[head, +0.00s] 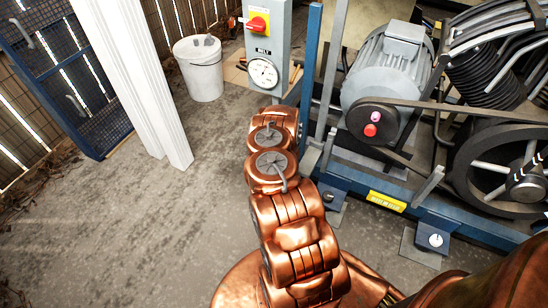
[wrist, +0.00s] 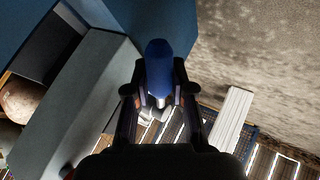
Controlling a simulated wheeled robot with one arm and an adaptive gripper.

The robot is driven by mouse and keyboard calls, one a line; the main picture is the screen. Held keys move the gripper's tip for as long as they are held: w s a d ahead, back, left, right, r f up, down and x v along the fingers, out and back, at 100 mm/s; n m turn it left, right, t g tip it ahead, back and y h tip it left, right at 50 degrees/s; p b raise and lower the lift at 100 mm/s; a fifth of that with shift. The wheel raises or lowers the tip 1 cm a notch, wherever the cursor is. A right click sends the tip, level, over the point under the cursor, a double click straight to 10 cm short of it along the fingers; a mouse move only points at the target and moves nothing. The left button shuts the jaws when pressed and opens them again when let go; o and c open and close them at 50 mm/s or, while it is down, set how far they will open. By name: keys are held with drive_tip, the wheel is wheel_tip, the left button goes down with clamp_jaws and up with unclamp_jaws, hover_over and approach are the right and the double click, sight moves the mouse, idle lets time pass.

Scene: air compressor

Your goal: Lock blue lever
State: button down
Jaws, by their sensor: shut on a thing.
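The blue lever (wrist: 158,55) shows in the wrist view as a rounded blue handle with a paler metal part below it. My gripper (wrist: 160,78) has its two dark fingers on either side of the lever, shut on it. In the head view, my copper-coloured arm reaches toward the grey control box and the blue frame, and it hides the gripper and the lever. I cannot tell the lever's turn angle.
The grey box (head: 267,40) carries a red and yellow switch (head: 258,22) and a gauge (head: 263,72). The compressor motor (head: 388,75) sits on the blue frame (head: 450,228) at right. A white bucket (head: 201,72) and a white post (head: 135,70) stand left.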

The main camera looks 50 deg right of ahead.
drive_tip(key=c, duration=1.2)
unclamp_jaws()
drive_tip(key=shift+s+d+f, duration=0.15)
drive_tip(key=shift+s+f, duration=0.05)
drive_tip(key=shift+s, duration=0.05)
drive_tip(key=shift+o, duration=1.2)
drive_tip(key=shift+w, duration=0.1)
drive_tip(key=shift+r, duration=0.1)
drive_tip(key=shift+w, duration=0.1)
drive_tip(key=shift+r, duration=0.1)
drive_tip(key=v, duration=1.2)
drive_tip(key=shift+w, duration=0.1)
